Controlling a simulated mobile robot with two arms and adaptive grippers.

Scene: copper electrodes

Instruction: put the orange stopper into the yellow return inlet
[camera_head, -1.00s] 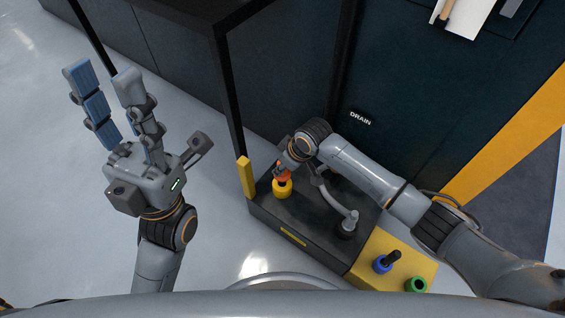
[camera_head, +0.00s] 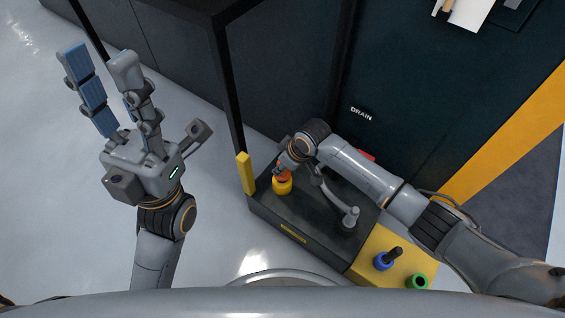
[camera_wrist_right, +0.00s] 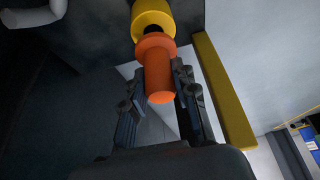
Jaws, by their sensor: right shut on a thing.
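The orange stopper (camera_wrist_right: 159,72) is between the fingers of my right gripper (camera_wrist_right: 162,78), which is shut on it. Its flange is at the mouth of the yellow return inlet (camera_wrist_right: 153,16), and part of the dark opening still shows above the flange. I cannot tell how far the stopper's tip is inside. In the head view the yellow inlet (camera_head: 282,186) stands on the black box, with the stopper (camera_head: 285,176) just over it, partly hidden by my right gripper. My left gripper (camera_head: 98,67) is raised at the left, open and empty, away from the box.
The black box (camera_head: 310,232) also carries a grey curved pipe (camera_head: 340,203). A yellow block (camera_head: 401,259) beside it bears a blue fitting (camera_head: 383,262) and a green ring (camera_head: 417,282). Dark cabinets rise behind.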

